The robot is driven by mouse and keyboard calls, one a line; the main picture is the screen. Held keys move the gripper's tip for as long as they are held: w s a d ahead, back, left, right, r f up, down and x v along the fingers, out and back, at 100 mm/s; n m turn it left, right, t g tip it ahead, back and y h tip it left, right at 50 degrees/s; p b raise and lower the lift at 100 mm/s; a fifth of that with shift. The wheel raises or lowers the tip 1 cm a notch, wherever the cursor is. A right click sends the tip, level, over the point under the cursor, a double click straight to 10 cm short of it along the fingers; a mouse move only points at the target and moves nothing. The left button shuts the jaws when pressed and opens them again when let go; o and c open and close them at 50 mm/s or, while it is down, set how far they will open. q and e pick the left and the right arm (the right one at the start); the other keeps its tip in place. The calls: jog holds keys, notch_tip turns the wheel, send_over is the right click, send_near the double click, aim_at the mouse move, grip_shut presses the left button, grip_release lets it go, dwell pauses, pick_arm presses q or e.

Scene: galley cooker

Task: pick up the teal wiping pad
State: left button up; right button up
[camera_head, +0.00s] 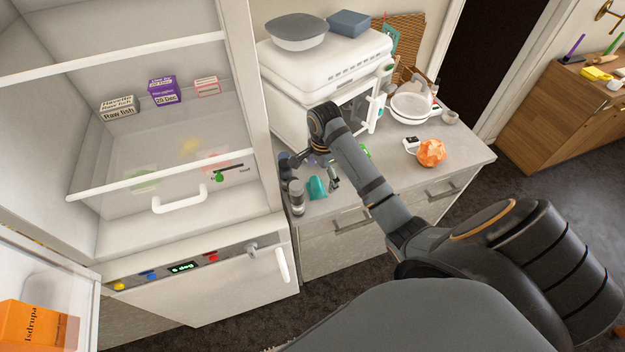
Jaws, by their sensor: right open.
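The teal wiping pad (317,187) lies on the worktop near its front left corner, beside dark-capped containers. My right gripper (318,171) is just behind and above the pad, reaching down over the worktop. Its fingers are apart and nothing shows held between them. They look close to the pad, but I cannot tell whether they touch it. My left gripper is out of view.
A clear jar (297,197) stands just left of the pad. A white microwave (325,62) stands behind the gripper. An orange crumpled ball (431,153) and a white strainer (410,107) are to the right. An open fridge (160,190) borders the worktop on the left.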

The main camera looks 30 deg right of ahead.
notch_tip(320, 180, up, 4)
jog(key=w+d+m, duration=0.1)
jog(key=w+m, duration=0.1)
jog(key=m, duration=0.2)
jog(key=b, duration=0.5)
send_over(316, 182)
jog(key=shift+g, duration=0.3)
jog(key=f, duration=0.3)
jog(key=s+f, duration=0.1)
jog(key=shift+d+f, duration=0.35)
jog(key=f+b, duration=0.3)
jog(key=w+f+b, duration=0.1)
jog(key=f, duration=0.1)
jog(key=shift+a+f+b, duration=0.25)
jog(key=shift+a+b, duration=0.1)
jog(key=shift+b, duration=0.05)
jog(key=shift+w+f, duration=0.1)
jog(key=shift+w, duration=0.05)
jog(key=shift+c, duration=1.3)
jog(key=c, duration=1)
